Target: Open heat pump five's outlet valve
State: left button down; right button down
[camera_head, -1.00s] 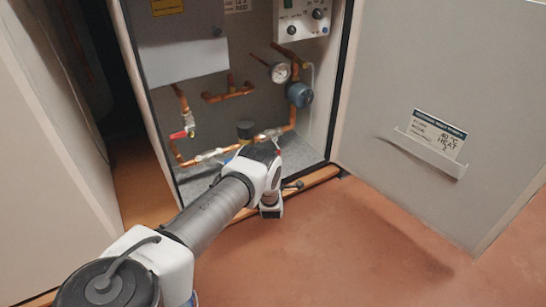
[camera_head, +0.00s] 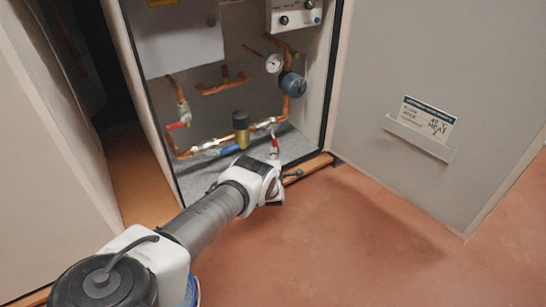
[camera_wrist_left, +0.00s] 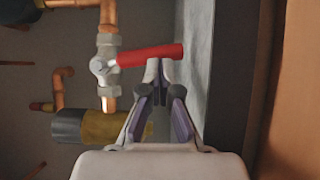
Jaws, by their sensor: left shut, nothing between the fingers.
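A valve with a red lever (camera_head: 275,146) sits on the lower copper pipe inside the open cabinet. In the left wrist view its red lever (camera_wrist_left: 150,54) points across the pipe, away from the silver valve body (camera_wrist_left: 103,66). No label shows whether this is the outlet valve. My left gripper (camera_wrist_left: 158,70) is shut and empty, its fingertips right at the lever's outer half; I cannot tell whether they touch. In the head view the left gripper (camera_head: 273,162) is just below that lever, its fingers partly hidden. My right gripper is not in view.
The open door (camera_head: 420,70) stands right; the floor (camera_head: 340,240) is clear.

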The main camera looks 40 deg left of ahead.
pick_arm(q)
jog(key=v, duration=1.1)
jog(key=shift+s+d, duration=0.25)
jog(key=shift+s, duration=0.05)
